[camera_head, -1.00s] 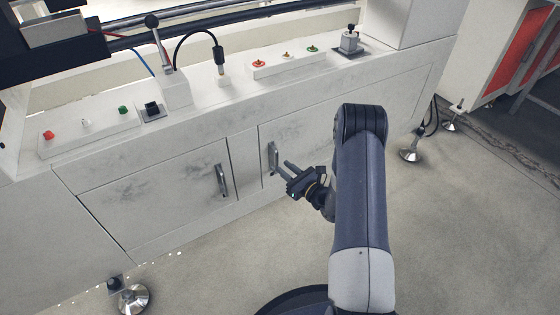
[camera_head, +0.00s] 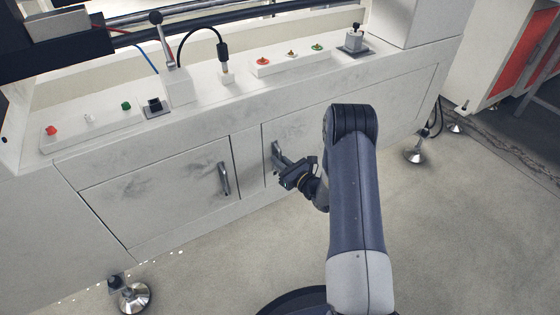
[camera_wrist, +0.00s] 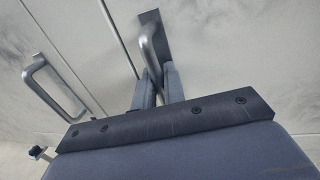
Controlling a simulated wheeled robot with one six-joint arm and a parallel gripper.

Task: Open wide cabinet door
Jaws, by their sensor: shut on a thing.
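The wide cabinet door (camera_head: 345,140) is the long white panel right of centre on the machine's front, and it looks closed. Its grey metal handle (camera_head: 276,152) is upright at the door's left edge. My gripper (camera_head: 282,163) is at this handle. In the wrist view, the two fingers (camera_wrist: 158,88) are shut on the handle (camera_wrist: 150,50), one on each side of its bar. The dark backing plate shows above the fingers. My arm hides part of the wide door in the head view.
A narrower door (camera_head: 160,195) with its own handle (camera_head: 223,178) is to the left; that handle also shows in the wrist view (camera_wrist: 50,85). Levers and buttons (camera_head: 290,54) sit on the ledge above. Metal feet (camera_head: 415,150) stand on the floor. The floor in front is clear.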

